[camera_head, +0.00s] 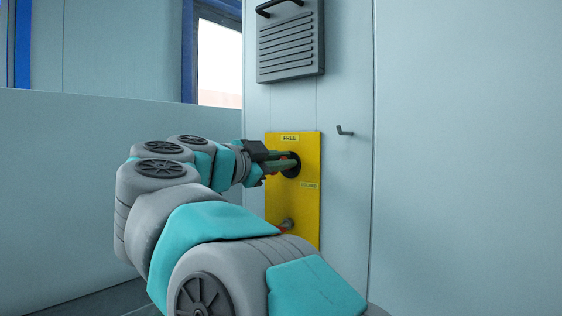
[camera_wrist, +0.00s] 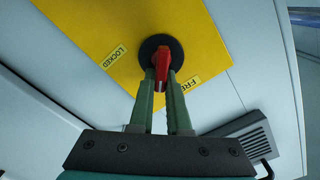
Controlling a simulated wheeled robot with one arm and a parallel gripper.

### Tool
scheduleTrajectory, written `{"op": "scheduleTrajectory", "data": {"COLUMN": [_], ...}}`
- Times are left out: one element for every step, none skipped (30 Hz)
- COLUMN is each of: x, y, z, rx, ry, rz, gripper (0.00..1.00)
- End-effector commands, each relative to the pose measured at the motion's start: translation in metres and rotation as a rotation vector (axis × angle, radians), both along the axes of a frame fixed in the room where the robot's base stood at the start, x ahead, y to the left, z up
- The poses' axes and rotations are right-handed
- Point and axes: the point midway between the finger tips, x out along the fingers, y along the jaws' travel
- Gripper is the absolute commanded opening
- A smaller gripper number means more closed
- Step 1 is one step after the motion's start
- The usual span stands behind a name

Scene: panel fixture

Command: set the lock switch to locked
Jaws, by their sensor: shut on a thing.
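A yellow panel (camera_head: 308,208) is fixed to the pale wall. In the wrist view the labels read LOCKED (camera_wrist: 115,57) and FREE (camera_wrist: 188,84). The lock switch has a round black base (camera_wrist: 174,46) and a red handle (camera_wrist: 161,66). My gripper (camera_head: 288,163) is at the switch, its green fingers shut on the red handle, one on each side. In the wrist view the handle appears between the two labels; its exact setting is hard to tell.
A grey louvred box (camera_head: 290,48) with a black handle is above the panel. A small hook (camera_head: 345,132) sticks out of the wall to the right. A small grey-and-red part (camera_head: 287,224) low on the panel is partly hidden by my arm. The wall farther right is bare.

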Motion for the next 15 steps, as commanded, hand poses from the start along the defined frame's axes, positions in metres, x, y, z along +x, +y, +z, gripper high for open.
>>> {"op": "scheduleTrajectory", "data": {"x": [-0.0007,-0.0009,-0.0011,-0.0013,-0.0014,-0.0017,-0.0019,-0.0021,-0.0023,-0.0025,-0.0027,-0.003,-0.0032,-0.0033,-0.0034], "y": [-0.0004,-0.0007,-0.0011,-0.0015,-0.0018,-0.0024,-0.0027,-0.003,-0.0033,-0.0035,-0.0036,-0.0038,-0.0039,-0.004,-0.0041], "z": [-0.003,-0.0036,-0.0043,-0.0049,-0.0054,-0.0061,-0.0066,-0.007,-0.0077,-0.0081,-0.0086,-0.0091,-0.0097,-0.0101,-0.0108], "rx": [0.036,0.058,0.089,0.111,0.134,0.164,0.188,0.211,0.24,0.263,0.286,0.316,0.337,0.358,0.384], "ry": [-0.027,-0.044,-0.068,-0.085,-0.103,-0.127,-0.145,-0.163,-0.186,-0.203,-0.22,-0.244,-0.26,-0.276,-0.298], "rz": [0.0,0.0,0.0,0.0,-0.001,-0.001,-0.001,-0.001,-0.001,-0.001,-0.001,-0.001,-0.001,-0.001,0.0], "gripper": [0.0,0.0,0.0,0.0,0.0,0.0,0.0,0.0,0.0,0.0,0.0,0.0,0.0,0.0,0.0]}}
